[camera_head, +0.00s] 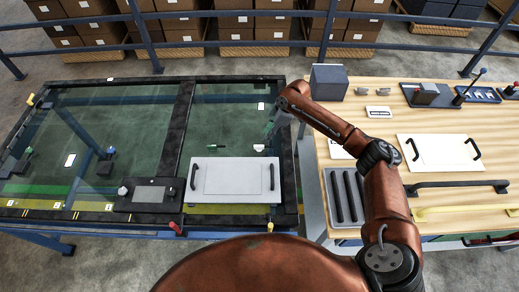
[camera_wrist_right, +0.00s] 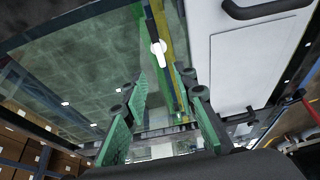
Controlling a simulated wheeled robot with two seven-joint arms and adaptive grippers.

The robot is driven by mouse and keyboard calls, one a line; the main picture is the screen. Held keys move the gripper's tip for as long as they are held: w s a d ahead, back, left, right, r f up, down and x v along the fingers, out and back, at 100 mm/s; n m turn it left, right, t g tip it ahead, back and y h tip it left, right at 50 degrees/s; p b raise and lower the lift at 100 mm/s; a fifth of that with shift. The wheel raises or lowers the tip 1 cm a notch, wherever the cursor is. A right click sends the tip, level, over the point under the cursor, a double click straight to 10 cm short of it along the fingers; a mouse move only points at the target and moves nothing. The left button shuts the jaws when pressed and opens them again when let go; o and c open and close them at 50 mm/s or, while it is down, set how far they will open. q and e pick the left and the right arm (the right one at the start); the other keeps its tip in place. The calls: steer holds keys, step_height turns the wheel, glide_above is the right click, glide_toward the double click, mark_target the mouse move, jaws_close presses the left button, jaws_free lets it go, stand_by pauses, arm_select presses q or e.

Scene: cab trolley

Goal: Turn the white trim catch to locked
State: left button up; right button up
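The white trim catch (camera_head: 259,147) is a small white piece near the right side of the glass-topped frame, just behind the white panel. In the right wrist view the catch (camera_wrist_right: 158,52) shows as a round white head with a short lever, beside a yellow strip. My right gripper (camera_head: 271,129) is above and slightly behind the catch in the head view. In the wrist view its green-padded fingers (camera_wrist_right: 160,90) are apart with nothing between them, and the catch lies beyond the tips, not touched. My left gripper is not in view.
A white panel with black handles (camera_head: 234,180) lies in front of the catch. A dark frame bar (camera_head: 178,130) runs along its left. A wooden bench (camera_head: 455,118) on the right carries a second white panel (camera_head: 439,153), a grey tray (camera_head: 344,197) and bars.

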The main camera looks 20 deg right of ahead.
mark_target(259, 147)
steer(key=b+x, duration=0.1)
steer(key=x, duration=0.8)
steer(key=shift+d+f, duration=0.15)
steer(key=shift+d, duration=0.05)
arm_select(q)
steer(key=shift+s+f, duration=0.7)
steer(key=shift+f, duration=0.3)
arm_select(e)
jaws_close()
